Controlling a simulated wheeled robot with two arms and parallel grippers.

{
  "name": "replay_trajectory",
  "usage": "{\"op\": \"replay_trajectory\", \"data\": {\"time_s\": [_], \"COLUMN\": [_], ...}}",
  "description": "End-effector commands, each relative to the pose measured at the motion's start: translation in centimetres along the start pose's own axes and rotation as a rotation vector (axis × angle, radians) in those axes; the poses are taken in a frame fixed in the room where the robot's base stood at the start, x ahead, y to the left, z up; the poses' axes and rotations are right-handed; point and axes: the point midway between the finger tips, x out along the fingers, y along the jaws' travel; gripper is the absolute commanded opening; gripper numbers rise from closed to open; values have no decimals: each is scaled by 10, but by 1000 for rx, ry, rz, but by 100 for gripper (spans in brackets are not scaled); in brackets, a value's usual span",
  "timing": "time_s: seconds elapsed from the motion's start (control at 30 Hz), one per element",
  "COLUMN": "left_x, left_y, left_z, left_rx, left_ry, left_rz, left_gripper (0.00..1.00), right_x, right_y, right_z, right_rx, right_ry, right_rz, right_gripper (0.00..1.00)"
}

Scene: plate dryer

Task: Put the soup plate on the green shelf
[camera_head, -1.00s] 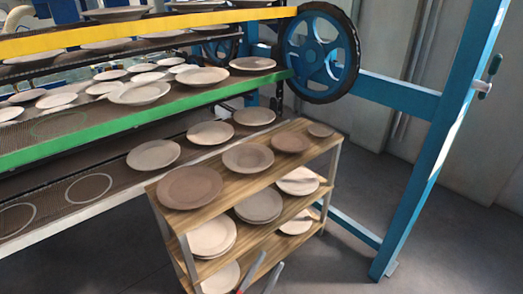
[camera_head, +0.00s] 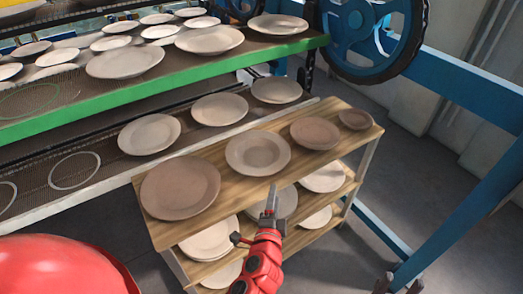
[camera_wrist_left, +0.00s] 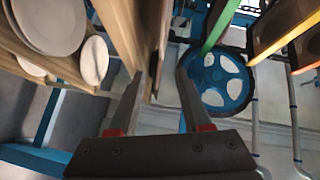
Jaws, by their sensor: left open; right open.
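A plate with a sunken middle (camera_head: 257,153), which looks like the soup plate, lies on top of the small wooden rack (camera_head: 215,213). My left gripper (camera_head: 271,200) is open and empty at the rack's front edge, just before this plate. In the left wrist view its open fingers (camera_wrist_left: 156,90) point towards the wooden top and a plate's edge seen side-on; I cannot tell if they touch. The green shelf (camera_head: 180,96) stands behind at left, with several plates and an empty green ring mark (camera_head: 28,101).
A large brown plate (camera_head: 180,188), a brown plate (camera_head: 315,132) and a small one (camera_head: 355,119) share the rack top. Several plates fill the lower boards. A lower dryer shelf (camera_head: 108,175) lies behind the rack. A blue wheel (camera_head: 372,35) and frame stand at right.

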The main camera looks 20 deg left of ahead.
Motion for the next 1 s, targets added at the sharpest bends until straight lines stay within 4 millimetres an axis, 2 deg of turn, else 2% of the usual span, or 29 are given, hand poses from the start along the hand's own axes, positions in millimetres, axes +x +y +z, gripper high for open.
{"op": "replay_trajectory", "data": {"time_s": [0.03, 0.2, 0.4, 0.73, 1.0], "left_x": [12, 50, 82, 100, 136], "left_y": [-5, -5, -2, -2, -4], "left_z": [0, 0, 0, -1, -1], "left_rx": [0, -2, -1, -1, -3], "left_ry": [-5, -2, -1, 1, 1], "left_rz": [-2, -1, 0, 2, -1], "left_gripper": [48, 48, 48, 48, 48], "right_x": [8, 18, 24, 29, 38], "right_y": [0, 1, 1, 1, 2], "right_z": [-1, -3, -4, -5, -6], "right_rx": [0, 0, 0, 0, 0], "right_ry": [0, 0, 0, 0, 0], "right_rz": [0, 0, 0, 0, 0], "right_gripper": [50, 50, 50, 50, 50]}}
